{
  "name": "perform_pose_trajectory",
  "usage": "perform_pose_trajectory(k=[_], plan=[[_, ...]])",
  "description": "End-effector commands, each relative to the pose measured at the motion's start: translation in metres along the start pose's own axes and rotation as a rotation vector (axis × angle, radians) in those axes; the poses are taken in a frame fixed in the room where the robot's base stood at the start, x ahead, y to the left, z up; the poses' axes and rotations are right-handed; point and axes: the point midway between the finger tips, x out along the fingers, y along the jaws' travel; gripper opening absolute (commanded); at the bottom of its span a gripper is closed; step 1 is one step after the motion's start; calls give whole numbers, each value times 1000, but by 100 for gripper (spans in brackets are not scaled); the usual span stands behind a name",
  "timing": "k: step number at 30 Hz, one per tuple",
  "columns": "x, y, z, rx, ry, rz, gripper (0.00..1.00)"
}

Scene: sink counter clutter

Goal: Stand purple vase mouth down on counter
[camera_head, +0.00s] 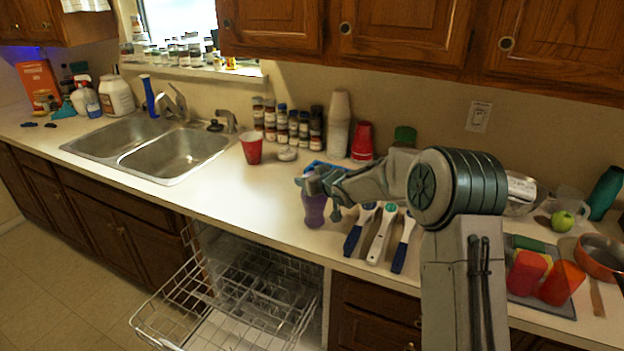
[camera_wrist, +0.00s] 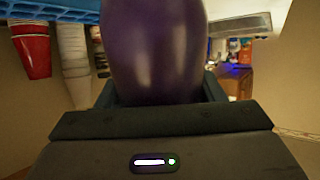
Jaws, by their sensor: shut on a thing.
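The purple vase (camera_head: 314,211) is near the counter's front edge, above the open dishwasher, in the head view. My gripper (camera_head: 318,190) is shut on it from the right and above. In the wrist view the smooth dark purple body of the vase (camera_wrist: 153,50) fills the middle between my two fingers (camera_wrist: 158,92). The mouth is hidden or too small to make out, so I cannot tell which end is up. I cannot tell whether the vase touches the counter (camera_head: 270,205).
Blue-and-white brushes (camera_head: 381,233) lie right of the vase. A blue tray (camera_head: 325,166) is behind it, with stacked white cups (camera_head: 339,125) and red cups (camera_head: 362,142) further back. A single red cup (camera_head: 251,147) stands left. The dishwasher rack (camera_head: 235,285) is pulled out below. Counter left of the vase is clear.

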Motion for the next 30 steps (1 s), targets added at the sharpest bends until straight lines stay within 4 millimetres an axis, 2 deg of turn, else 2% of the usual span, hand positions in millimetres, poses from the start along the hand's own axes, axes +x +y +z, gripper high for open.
perform_pose_trajectory(k=[24,25,27,28,30], plan=[[4,0,8,0,2,0,28],[4,0,8,0,2,0,65],[4,0,8,0,2,0,84],[4,0,8,0,2,0,87],[4,0,8,0,2,0,87]])
